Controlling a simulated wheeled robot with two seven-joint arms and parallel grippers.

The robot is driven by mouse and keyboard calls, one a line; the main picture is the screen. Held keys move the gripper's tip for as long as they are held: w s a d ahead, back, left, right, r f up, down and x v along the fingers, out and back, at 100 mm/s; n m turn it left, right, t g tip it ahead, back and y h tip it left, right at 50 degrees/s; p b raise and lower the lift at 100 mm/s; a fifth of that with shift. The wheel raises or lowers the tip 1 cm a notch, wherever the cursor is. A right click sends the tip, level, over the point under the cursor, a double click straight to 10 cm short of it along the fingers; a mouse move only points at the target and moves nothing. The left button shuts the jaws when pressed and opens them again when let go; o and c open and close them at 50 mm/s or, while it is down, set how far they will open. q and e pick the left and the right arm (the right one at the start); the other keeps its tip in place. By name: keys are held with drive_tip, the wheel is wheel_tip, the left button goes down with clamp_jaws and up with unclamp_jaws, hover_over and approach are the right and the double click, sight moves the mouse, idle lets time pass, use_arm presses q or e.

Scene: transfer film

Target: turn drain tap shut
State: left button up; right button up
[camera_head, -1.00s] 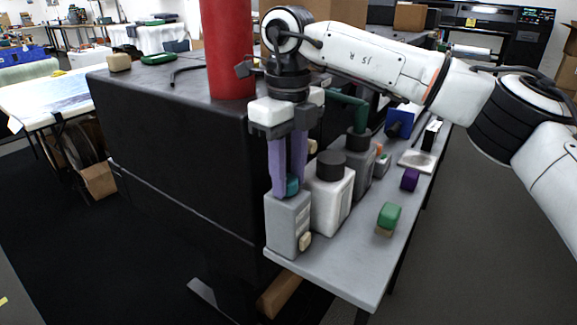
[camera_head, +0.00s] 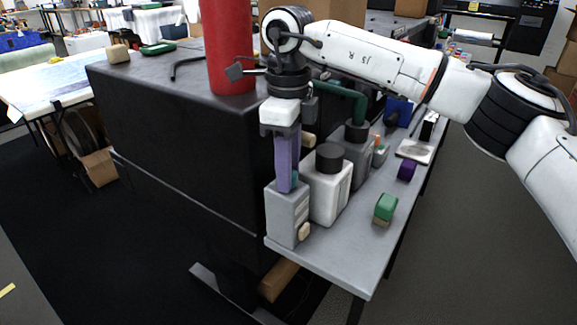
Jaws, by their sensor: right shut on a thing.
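A grey box-shaped unit (camera_head: 284,218) stands at the near left corner of the grey bench. A teal knob (camera_head: 295,177) on its top looks like the drain tap; only a sliver shows beside my finger. My right gripper (camera_head: 286,187) points straight down from above, shut on this knob. Its purple fingers now line up one behind the other, so the far finger is mostly hidden. My left gripper is not in view.
A white bottle with a black cap (camera_head: 328,190) stands close right of the grey unit. A green pipe (camera_head: 345,90) runs behind. A green block (camera_head: 386,207) and a purple block (camera_head: 406,170) lie on the bench (camera_head: 340,255). A red cylinder (camera_head: 231,50) stands on the black cabinet (camera_head: 180,140).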

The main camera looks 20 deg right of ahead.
drive_tip(key=o, duration=1.1)
drive_tip(key=shift+c, duration=0.2)
wheel_tip(320, 180, up, 10)
drive_tip(key=shift+r, duration=0.2)
